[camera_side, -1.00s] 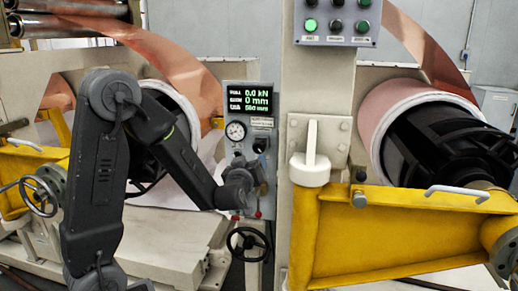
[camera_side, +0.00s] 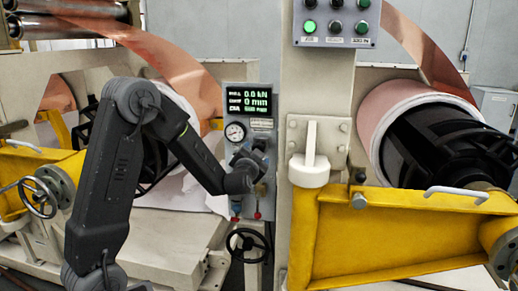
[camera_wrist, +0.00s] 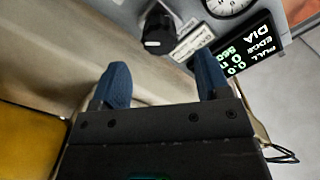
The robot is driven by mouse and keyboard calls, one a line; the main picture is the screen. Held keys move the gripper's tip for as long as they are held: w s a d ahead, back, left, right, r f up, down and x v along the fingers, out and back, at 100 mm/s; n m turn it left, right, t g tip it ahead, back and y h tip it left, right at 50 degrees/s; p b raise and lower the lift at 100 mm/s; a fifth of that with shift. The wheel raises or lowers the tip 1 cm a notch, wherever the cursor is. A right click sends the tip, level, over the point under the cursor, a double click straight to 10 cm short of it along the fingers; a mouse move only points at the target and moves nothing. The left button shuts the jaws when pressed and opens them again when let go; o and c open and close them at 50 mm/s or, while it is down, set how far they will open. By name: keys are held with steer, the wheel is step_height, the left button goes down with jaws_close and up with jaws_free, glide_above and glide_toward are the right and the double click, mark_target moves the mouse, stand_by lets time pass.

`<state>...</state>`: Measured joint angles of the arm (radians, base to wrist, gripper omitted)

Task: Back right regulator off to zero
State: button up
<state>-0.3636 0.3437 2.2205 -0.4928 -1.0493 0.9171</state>
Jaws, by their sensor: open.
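A black regulator knob (camera_wrist: 157,30) stands out from the grey control panel (camera_side: 236,99), with a pale label beside it in the wrist view. In that view my gripper (camera_wrist: 163,75) is open, with blue fingertips spread to either side below the knob. The knob lies ahead of the gap, clear of both fingers. In the side view my gripper (camera_side: 245,166) is close to the panel front, and its fingers are hard to make out. The dial gauge (camera_side: 235,132) sits left of the knob; its needle is too small to read surely.
A green-lettered display (camera_side: 248,102) tops the panel. Small red and blue handles and a black handwheel (camera_side: 248,244) are below my gripper. A yellow arm (camera_side: 400,230) and white lever (camera_side: 311,160) stand to the right. A copper foil roll (camera_side: 395,115) is beyond.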

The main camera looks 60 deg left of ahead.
mark_target(258, 147)
steer(key=x, duration=0.7)
steer(key=shift+f, duration=0.1)
steer(key=shift+c, duration=0.3)
steer(key=c, duration=0.8)
steer(key=shift+c, duration=0.2)
steer(key=shift+n, duration=0.3)
steer(key=n, duration=0.4)
steer(key=shift+n, duration=0.3)
steer(key=n, duration=0.4)
steer(key=shift+a+n, duration=0.1)
steer(key=shift+n, duration=0.2)
steer(key=n, duration=1)
